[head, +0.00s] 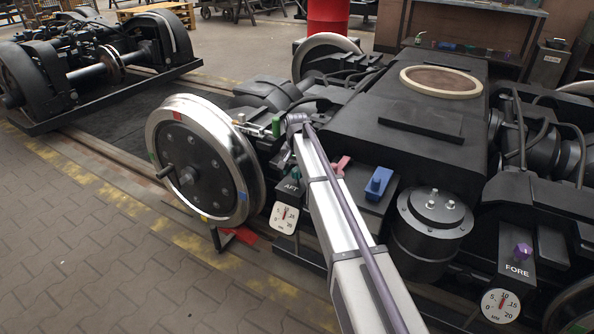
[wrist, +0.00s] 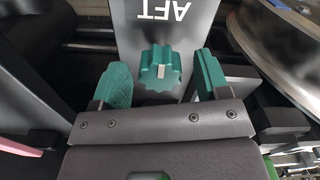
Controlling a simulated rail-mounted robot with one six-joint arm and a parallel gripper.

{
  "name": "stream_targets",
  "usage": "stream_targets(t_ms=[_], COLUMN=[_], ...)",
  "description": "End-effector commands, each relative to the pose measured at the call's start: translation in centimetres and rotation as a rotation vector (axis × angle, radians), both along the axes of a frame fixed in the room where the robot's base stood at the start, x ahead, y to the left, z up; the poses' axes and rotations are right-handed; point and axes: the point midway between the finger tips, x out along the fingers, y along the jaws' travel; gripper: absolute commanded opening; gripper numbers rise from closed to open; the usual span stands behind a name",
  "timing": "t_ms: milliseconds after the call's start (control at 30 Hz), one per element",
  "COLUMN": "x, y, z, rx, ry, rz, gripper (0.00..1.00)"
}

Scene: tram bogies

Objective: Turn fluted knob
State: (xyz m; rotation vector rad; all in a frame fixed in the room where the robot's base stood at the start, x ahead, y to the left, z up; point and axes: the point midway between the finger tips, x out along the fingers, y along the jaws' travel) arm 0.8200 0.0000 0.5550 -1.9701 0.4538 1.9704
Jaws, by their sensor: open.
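The fluted knob (wrist: 160,62) is teal with a pale index mark and stands on the grey AFT panel (wrist: 190,12) in the wrist view. In the head view the teal knob (head: 293,173) shows just above the AFT lettering, beside my arm. My gripper (wrist: 162,80) is open, with one teal finger pad on each side of the knob. A gap shows between the knob and each pad; neither visibly touches it. The AFT dial gauge (head: 285,218) sits below the panel. In the head view my arm hides most of the gripper area.
A spoked-looking steel wheel (head: 203,162) stands left of the AFT panel. A blue lever block (head: 379,182) and a black cylinder (head: 432,224) lie to its right. A purple knob (head: 522,251) is on the FORE panel. Paved floor (head: 70,240) at left is clear.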

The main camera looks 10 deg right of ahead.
Motion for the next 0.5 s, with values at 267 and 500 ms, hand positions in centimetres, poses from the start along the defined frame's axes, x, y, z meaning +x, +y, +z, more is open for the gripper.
stream_targets(t_ms=[267, 500], x=[0.0, 0.0], y=[0.0, 0.0], z=[5.6, 10.6], rx=[0.000, 0.000], ry=[0.000, 0.000], rz=[0.000, 0.000], gripper=[0.69, 0.69])
